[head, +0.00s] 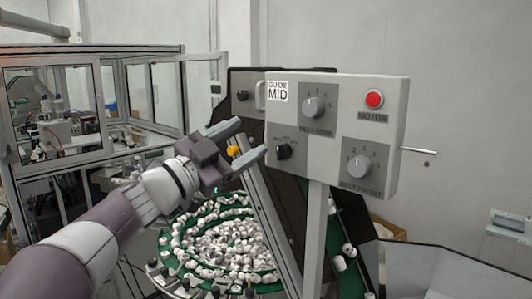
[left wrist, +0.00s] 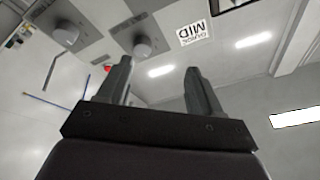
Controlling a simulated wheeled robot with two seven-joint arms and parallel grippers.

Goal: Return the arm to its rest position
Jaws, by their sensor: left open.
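My left gripper (head: 245,143) is in front of the left edge of a grey control box (head: 335,112). Its two grey fingers are spread apart with nothing between them. In the left wrist view the gripper (left wrist: 160,85) is also open and empty, with the control box (left wrist: 95,40) beyond it. The box carries a red MOTOR button (head: 374,99), several dials, a black switch (head: 284,151) and a label reading MID (head: 278,92). One fingertip appears close to the black switch; I cannot tell whether they touch. My right gripper is not in view.
A green round feeder bowl (head: 190,212) full of white caps lies below my left arm. A sloped conveyor (head: 272,225) rises behind the box's post (head: 315,235). A framed glass enclosure (head: 60,105) stands at the left. A grey bin (head: 440,270) is at lower right.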

